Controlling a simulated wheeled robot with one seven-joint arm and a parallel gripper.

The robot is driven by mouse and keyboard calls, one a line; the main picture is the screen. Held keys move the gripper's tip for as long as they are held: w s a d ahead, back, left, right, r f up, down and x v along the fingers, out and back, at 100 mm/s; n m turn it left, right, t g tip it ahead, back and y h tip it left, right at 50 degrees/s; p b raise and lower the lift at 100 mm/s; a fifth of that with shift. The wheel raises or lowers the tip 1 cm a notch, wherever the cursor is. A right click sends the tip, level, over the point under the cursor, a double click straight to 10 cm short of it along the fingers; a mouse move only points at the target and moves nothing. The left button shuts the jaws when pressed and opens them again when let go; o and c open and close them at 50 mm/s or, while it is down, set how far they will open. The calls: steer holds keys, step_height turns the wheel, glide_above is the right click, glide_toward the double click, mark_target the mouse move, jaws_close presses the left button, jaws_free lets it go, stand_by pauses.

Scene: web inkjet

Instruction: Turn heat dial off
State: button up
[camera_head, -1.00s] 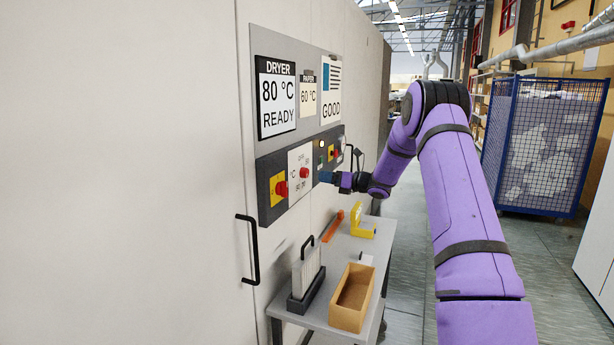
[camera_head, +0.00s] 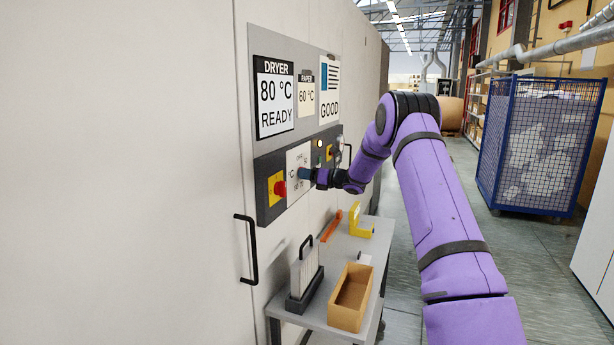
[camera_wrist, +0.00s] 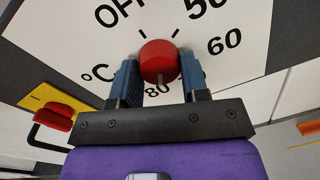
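The red heat dial (camera_wrist: 159,58) sits on a white plate (camera_wrist: 90,45) marked OFF, 50, 60, 80 and °C in the wrist view. A small mark on the dial's lower edge points toward the 80. My gripper (camera_wrist: 160,78) has one blue finger on each side of the dial's lower part. The fingers are spread about the dial's width apart; I cannot tell whether they touch it. In the head view my gripper (camera_head: 304,174) is at the white plate (camera_head: 293,157) on the dryer panel and hides the dial.
A red knob on a yellow plate (camera_head: 276,188) is left of the dial; it shows in the wrist view too (camera_wrist: 52,116). A black door handle (camera_head: 248,250) sticks out lower left. Below stands a grey table with a wooden box (camera_head: 351,298). A blue cage (camera_head: 535,145) stands right.

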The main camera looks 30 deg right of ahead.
steer(key=c, duration=0.4)
steer(key=shift+n, duration=0.3)
steer(key=m, duration=0.9)
steer(key=m+g+y, duration=0.1)
steer(key=m, duration=1.9)
steer(key=shift+w+d+r+g+y, duration=0.1)
steer(key=shift+d+r+g+y, duration=0.05)
steer(key=shift+r+g+y, duration=0.2)
stand_by(0.6)
steer(key=shift+f, duration=0.1)
stand_by(0.4)
